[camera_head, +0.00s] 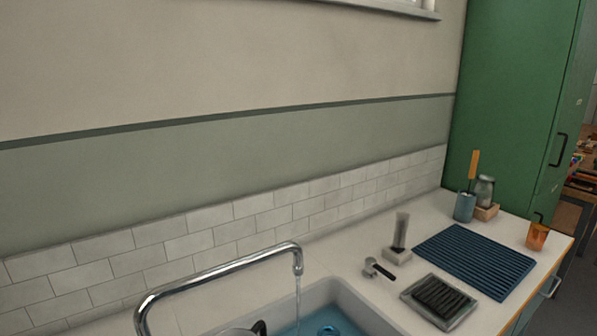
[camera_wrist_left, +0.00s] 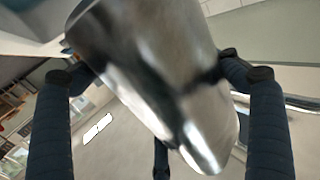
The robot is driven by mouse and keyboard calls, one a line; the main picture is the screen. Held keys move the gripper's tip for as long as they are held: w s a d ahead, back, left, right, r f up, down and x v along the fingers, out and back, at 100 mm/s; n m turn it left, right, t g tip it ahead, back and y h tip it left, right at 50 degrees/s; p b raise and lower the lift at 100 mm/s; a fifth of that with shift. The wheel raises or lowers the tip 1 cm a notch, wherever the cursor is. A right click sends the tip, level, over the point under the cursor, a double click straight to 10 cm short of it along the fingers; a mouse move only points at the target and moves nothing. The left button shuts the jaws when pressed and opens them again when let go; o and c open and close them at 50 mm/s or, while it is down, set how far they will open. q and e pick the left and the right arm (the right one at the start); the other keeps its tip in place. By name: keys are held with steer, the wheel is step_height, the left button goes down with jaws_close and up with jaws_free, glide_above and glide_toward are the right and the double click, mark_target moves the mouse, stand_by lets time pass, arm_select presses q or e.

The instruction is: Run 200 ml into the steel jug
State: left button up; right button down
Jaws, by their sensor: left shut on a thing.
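The steel jug (camera_wrist_left: 150,75) fills the middle of the left wrist view, its shiny spout pointing down in that picture. My left gripper (camera_wrist_left: 160,78) is shut on it, with a dark finger on each side. In the head view a grey rounded metal part, likely the jug (camera_head: 236,331), shows at the bottom edge beside a dark tip. The chrome tap spout (camera_head: 220,269) arches over the sink (camera_head: 345,303). A thin water stream (camera_head: 298,298) falls from its end, to the right of that metal part. The jug's inside and water level are hidden. My right gripper is not in view.
To the right are a soap dish (camera_head: 440,301), a blue ribbed mat (camera_head: 475,260), a brush holder (camera_head: 398,254), a blue cup (camera_head: 464,206) and an orange cup (camera_head: 537,236). A tiled wall runs behind.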

arm_select(q)
steer(key=s+a+n+t+y, duration=0.1)
steer(key=s+a+n+y, duration=0.3)
steer(key=a, duration=0.7)
steer(key=s+y, duration=0.2)
steer(key=s, duration=0.2)
steer(key=shift+s+n+y, duration=0.15)
steer(key=shift+n+y, duration=0.15)
steer(key=shift+y, duration=0.1)
